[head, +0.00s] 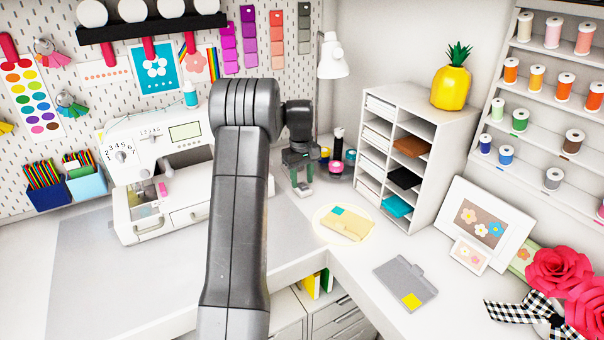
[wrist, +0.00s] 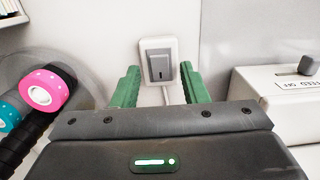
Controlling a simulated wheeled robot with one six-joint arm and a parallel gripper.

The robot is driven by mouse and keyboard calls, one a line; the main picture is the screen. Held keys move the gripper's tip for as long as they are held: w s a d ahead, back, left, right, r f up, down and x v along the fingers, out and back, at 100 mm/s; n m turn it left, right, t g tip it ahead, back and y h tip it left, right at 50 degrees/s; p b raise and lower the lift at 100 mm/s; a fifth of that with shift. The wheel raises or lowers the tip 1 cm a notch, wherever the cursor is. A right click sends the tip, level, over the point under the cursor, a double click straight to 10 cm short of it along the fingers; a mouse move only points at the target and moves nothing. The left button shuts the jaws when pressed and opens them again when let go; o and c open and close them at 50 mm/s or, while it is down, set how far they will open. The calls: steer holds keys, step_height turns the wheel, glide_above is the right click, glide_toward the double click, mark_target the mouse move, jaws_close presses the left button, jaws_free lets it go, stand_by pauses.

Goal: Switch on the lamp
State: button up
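The white lamp (head: 333,60) stands at the back of the desk by the corner, its shade pointing down. A small switch box (wrist: 158,63) with a grey rocker and a white cord shows in the wrist view, ahead of and between my fingertips. In the head view a small white box (head: 305,190), apparently this switch, sits at my gripper's tips.
The white sewing machine (head: 160,165) stands left of my arm. Spools and dark bottles (head: 337,155) stand close on the right, with a paper shelf (head: 415,155) beyond. A yellow card (head: 345,228) lies in front on a pale round patch. The desk's left front is clear.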

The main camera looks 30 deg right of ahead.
mark_target(301, 184)
step_height(301, 184, up, 14)
steer(key=b, duration=0.1)
steer(key=shift+w, duration=0.3)
